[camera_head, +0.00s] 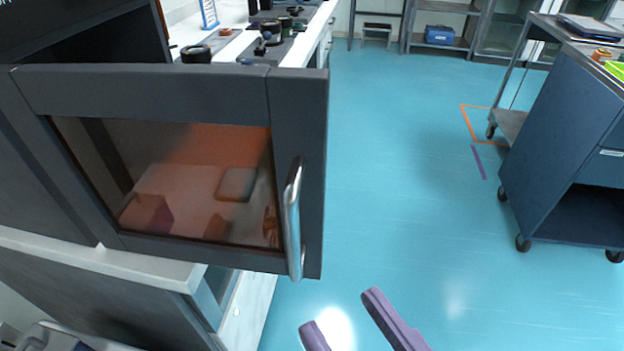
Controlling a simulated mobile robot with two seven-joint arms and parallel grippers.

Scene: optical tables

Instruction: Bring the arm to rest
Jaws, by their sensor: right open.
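My right gripper (352,322) shows at the bottom of the head view. Its two purple fingers are spread apart, with nothing between them and blue floor behind. It is below and to the right of a dark grey cabinet door (170,92) with an amber window (190,190) and a metal bar handle (293,218). The fingers are apart from the handle. The rest of the right arm is out of the picture. My left gripper is not in view.
A white bench (258,48) with dark optical parts stands behind the door. A wheeled dark blue cart (570,140) stands at the right. Shelves (440,25) and a blue box (440,35) are at the back. The blue floor (400,200) between is clear.

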